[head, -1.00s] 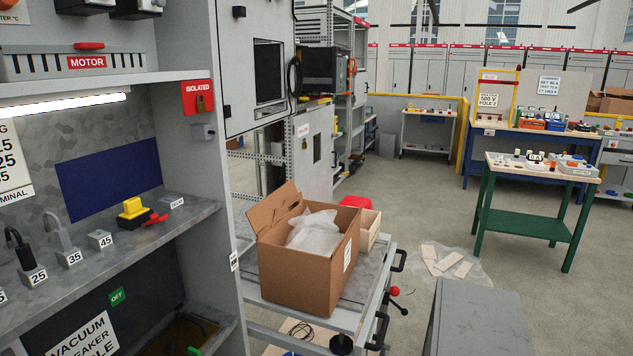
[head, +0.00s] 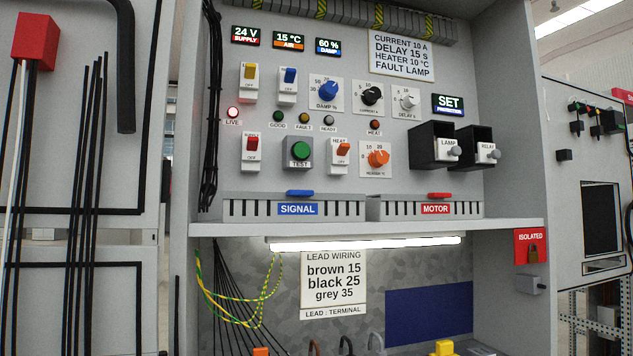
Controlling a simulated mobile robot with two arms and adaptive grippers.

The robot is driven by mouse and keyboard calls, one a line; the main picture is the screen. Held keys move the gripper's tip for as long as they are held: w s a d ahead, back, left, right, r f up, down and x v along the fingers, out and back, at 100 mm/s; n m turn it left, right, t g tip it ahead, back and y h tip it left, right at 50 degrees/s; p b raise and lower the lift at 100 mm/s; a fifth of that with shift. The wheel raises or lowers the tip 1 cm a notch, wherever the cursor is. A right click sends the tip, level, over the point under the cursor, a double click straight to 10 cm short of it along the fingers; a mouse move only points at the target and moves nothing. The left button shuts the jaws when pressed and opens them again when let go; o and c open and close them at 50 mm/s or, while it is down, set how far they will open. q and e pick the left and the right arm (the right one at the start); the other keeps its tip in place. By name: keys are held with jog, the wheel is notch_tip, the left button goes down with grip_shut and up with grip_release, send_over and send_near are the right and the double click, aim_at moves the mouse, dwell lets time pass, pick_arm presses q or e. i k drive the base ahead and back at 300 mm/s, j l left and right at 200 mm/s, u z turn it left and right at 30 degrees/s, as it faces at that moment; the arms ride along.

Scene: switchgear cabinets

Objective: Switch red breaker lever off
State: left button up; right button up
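The red-levered breaker (head: 250,149) is in the lower left of the control panel in the head view. Its white body has a red lever in its upper part and a label reading SUPPLY above it; the small print below is too small to read surely. A red LIVE lamp (head: 232,112) glows above it. A yellow-levered breaker (head: 249,82) and a blue-levered breaker (head: 288,84) stand above. Neither gripper is in view, and nothing covers the red lever.
A green TEST button (head: 299,151) and an orange-red HEAT switch (head: 342,154) are to the right. Dark boxes labelled LAMP and RELAY (head: 483,149) project from the panel. The shelf edge (head: 400,228) runs below. Black cables (head: 211,110) hang at the left.

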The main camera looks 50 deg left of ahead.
aim_at(252, 142)
jog(key=u, duration=1.95)
